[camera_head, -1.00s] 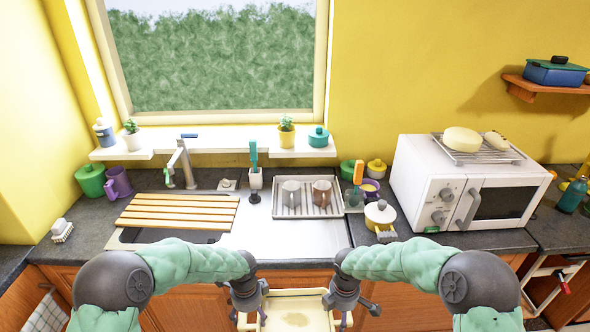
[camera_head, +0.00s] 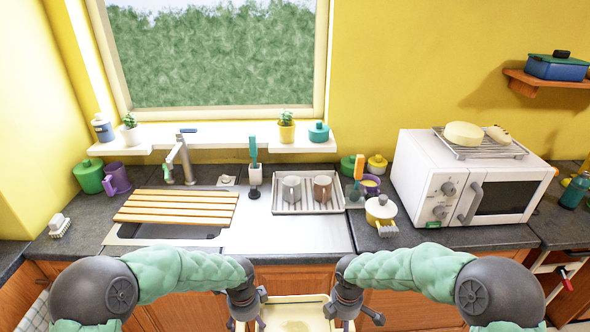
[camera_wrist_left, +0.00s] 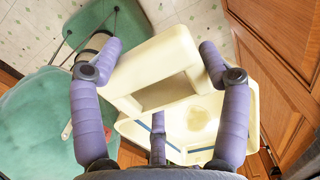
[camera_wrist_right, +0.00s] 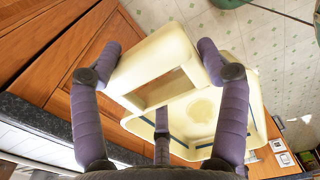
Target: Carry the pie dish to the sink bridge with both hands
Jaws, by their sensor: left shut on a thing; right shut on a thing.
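The pie dish (camera_head: 292,299) is cream, rectangular and deep, with a loop handle at each end. It is at the bottom edge of the head view, in front of the counter and below its top; its near part is cut off. My left gripper (camera_head: 250,318) is shut on the left handle (camera_wrist_left: 150,62), which the left wrist view shows between its fingers. My right gripper (camera_head: 345,316) is shut on the right handle (camera_wrist_right: 152,62). The dish looks roughly level. The sink bridge (camera_head: 178,207), a slatted wooden board, lies across the sink at the left.
The steel drainer (camera_head: 285,238) right of the bridge is bare in front. A tray with two mugs (camera_head: 307,203) stands behind it. A faucet (camera_head: 182,160) rises behind the bridge. A brush (camera_head: 60,225) lies to the left; a pot (camera_head: 381,210) and a microwave (camera_head: 460,185) are right.

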